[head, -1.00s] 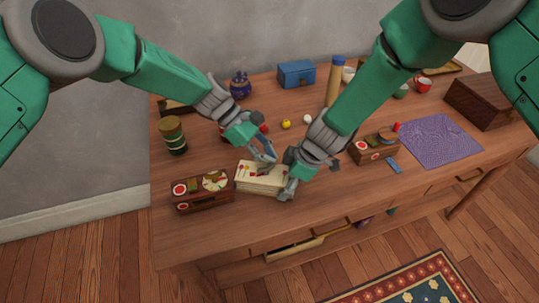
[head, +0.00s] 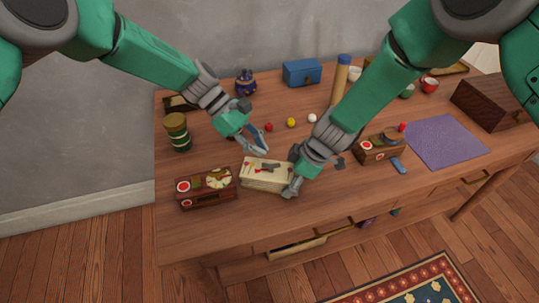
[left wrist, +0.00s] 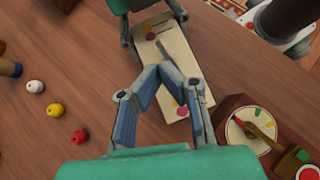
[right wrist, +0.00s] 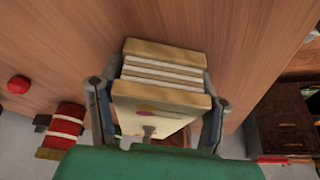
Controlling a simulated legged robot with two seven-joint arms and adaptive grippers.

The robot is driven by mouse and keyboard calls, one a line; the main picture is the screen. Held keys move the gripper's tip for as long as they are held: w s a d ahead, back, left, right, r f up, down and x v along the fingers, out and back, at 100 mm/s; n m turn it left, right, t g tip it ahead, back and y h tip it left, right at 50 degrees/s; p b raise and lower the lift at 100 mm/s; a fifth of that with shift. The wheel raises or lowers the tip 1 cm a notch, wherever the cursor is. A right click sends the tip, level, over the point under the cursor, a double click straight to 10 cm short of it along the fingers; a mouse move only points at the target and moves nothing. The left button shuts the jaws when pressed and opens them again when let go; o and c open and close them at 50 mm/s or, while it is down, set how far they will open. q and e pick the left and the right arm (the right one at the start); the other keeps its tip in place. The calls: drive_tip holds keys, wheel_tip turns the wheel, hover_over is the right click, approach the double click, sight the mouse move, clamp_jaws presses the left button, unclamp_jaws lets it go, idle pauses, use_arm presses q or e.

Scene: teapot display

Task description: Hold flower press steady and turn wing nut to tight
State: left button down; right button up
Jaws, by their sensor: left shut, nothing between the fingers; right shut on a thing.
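The flower press (head: 266,184), a flat stack of pale boards with red and yellow flower marks on top, lies at the front of the table. My right gripper (head: 293,185) is shut on its right end; the right wrist view shows the layered press (right wrist: 162,78) between the fingers. My left gripper (head: 265,151) is shut and empty at the press's far edge; in the left wrist view its fingertips (left wrist: 158,70) meet in front of the press (left wrist: 178,60). A grey bar-like piece (left wrist: 168,62) on top seems to be the wing nut; its tightness cannot be told.
A brown box with dials (head: 207,188) stands close left of the press and a similar one (head: 378,147) to the right. Red, yellow and white balls (head: 291,122) lie behind. A green jar (head: 177,132) stands at left, a purple cloth (head: 445,141) at right.

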drive_tip(key=shift+s+a, duration=0.15)
use_arm(q)
drive_tip(key=v, duration=0.8)
drive_tip(key=shift+w, duration=0.2)
use_arm(e)
drive_tip(key=o, duration=1.5)
